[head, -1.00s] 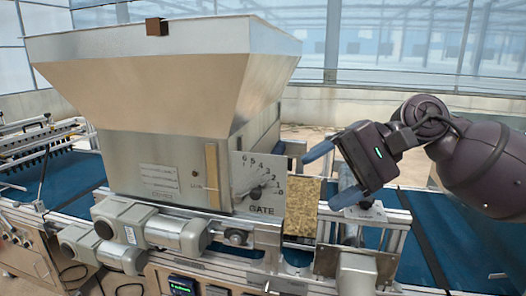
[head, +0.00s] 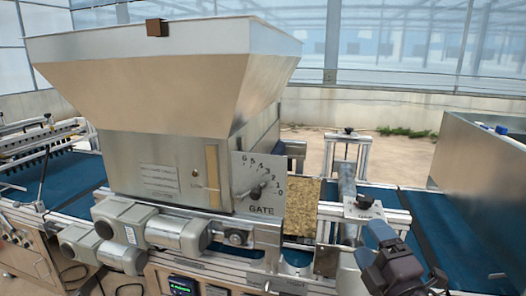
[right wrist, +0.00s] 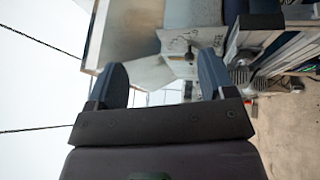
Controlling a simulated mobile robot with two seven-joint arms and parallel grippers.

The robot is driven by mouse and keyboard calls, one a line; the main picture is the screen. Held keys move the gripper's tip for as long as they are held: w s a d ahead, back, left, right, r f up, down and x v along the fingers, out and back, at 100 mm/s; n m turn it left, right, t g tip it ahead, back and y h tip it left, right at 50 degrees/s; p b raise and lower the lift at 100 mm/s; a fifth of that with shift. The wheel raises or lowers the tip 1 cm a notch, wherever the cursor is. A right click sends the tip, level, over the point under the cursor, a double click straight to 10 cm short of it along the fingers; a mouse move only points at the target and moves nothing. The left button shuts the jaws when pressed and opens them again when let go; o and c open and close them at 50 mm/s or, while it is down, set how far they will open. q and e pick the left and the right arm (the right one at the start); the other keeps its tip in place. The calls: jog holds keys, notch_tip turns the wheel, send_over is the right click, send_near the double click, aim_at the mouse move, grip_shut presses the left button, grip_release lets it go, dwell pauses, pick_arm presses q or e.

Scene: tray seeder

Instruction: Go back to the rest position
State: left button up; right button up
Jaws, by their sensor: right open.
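My right gripper (head: 372,244) is low at the right of the head view, in front of the machine's front rail. It also shows in the right wrist view (right wrist: 168,85), with its two blue-grey fingers wide apart and nothing between them. The seeder's metal hopper (head: 150,85) stands at the left, with the gate dial plate (head: 258,186) on its side. The dial's lever lies near the low numbers. My left gripper is not in the head view.
A blue conveyor belt (head: 455,250) runs beneath the machine. A tray filled with brown material (head: 303,205) lies on it beside the gate plate. A roller (head: 347,180) on a metal frame crosses the belt. A metal bin (head: 485,160) stands at the right.

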jog(key=s+d+f+m+g+h, duration=0.35)
jog(key=s+f+m, duration=0.2)
jog(key=f, duration=0.25)
jog(key=s+d+f+m+g+h, duration=0.3)
jog(key=s+f+m+g, duration=0.15)
jog(key=f+m, duration=0.3)
jog(key=s+f+m+g+y, duration=0.1)
jog(key=s+f+m+g, duration=0.35)
jog(key=s, duration=0.45)
jog(key=s+f+m+g, duration=0.3)
jog(key=s+f+g, duration=0.15)
jog(key=s, duration=0.35)
jog(key=w+f+t+b, duration=0.3)
jog(key=f+t, duration=0.1)
jog(key=f, duration=0.4)
jog(key=w+f+n+t+b, duration=0.1)
jog(key=w+f+t+b, duration=0.2)
jog(key=f, duration=0.5)
jog(key=shift+w+d+f+t+y, duration=0.2)
jog(key=shift+w+f+t+y, duration=0.25)
jog(key=shift+w, duration=0.2)
jog(key=shift+r+n, duration=0.1)
jog(key=shift+n, duration=0.15)
